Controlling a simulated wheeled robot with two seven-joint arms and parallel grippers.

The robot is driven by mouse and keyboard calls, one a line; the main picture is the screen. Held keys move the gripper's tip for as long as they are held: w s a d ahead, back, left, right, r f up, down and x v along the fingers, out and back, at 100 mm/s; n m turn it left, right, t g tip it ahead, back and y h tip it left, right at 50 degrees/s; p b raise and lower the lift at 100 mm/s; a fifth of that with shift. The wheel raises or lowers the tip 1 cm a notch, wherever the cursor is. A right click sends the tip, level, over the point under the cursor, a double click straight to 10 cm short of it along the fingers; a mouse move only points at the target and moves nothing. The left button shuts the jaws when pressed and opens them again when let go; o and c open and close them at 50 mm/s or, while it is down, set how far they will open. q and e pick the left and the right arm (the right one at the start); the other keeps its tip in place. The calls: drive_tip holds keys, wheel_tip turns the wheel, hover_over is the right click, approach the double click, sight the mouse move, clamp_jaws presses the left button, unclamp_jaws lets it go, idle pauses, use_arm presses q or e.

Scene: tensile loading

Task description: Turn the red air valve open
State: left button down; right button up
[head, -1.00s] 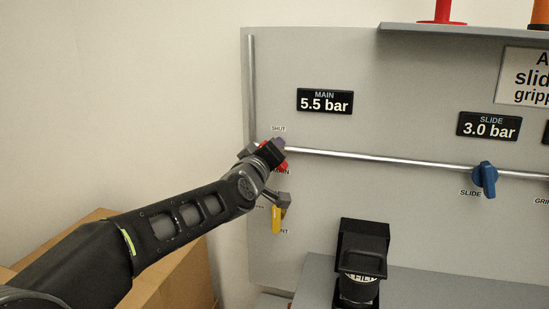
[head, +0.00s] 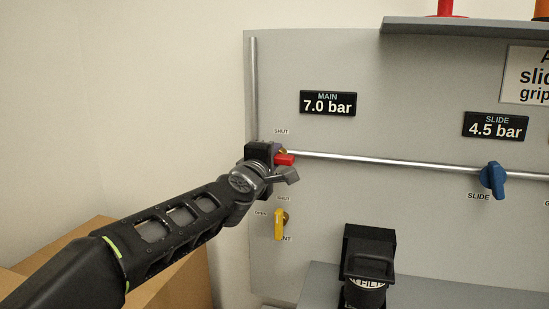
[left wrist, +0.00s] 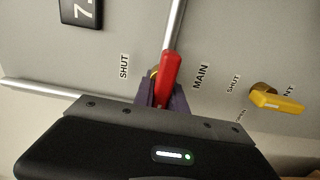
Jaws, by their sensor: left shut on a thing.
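The red air valve handle (head: 285,159) sits on the pipe at the left of the grey panel, between the SHUT and MAIN labels. It points right, along the horizontal pipe; the left wrist view shows the red handle (left wrist: 168,75) in line with the pipe. My left gripper (head: 275,151) is at the valve, and its purple fingers (left wrist: 160,92) are shut on the handle's base from both sides. The wrist partly hides the valve in the head view. The MAIN display (head: 327,103) reads 7.0 bar. My right gripper is not in view.
A yellow valve handle (head: 279,225) hangs down just below the red one. A blue SLIDE valve (head: 492,180) is on the pipe at right, under the SLIDE display (head: 495,126) reading 4.5 bar. A black device (head: 368,255) stands lower centre. A cardboard box (head: 185,265) is behind my arm.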

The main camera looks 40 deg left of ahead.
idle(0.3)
use_arm(q)
drive_tip(key=c, duration=1.4)
unclamp_jaws()
drive_tip(key=shift+o, duration=0.2)
drive_tip(key=p+v, duration=0.1)
drive_tip(key=v, duration=0.6)
drive_tip(key=shift+s+d, duration=0.15)
drive_tip(key=shift+s, duration=0.25)
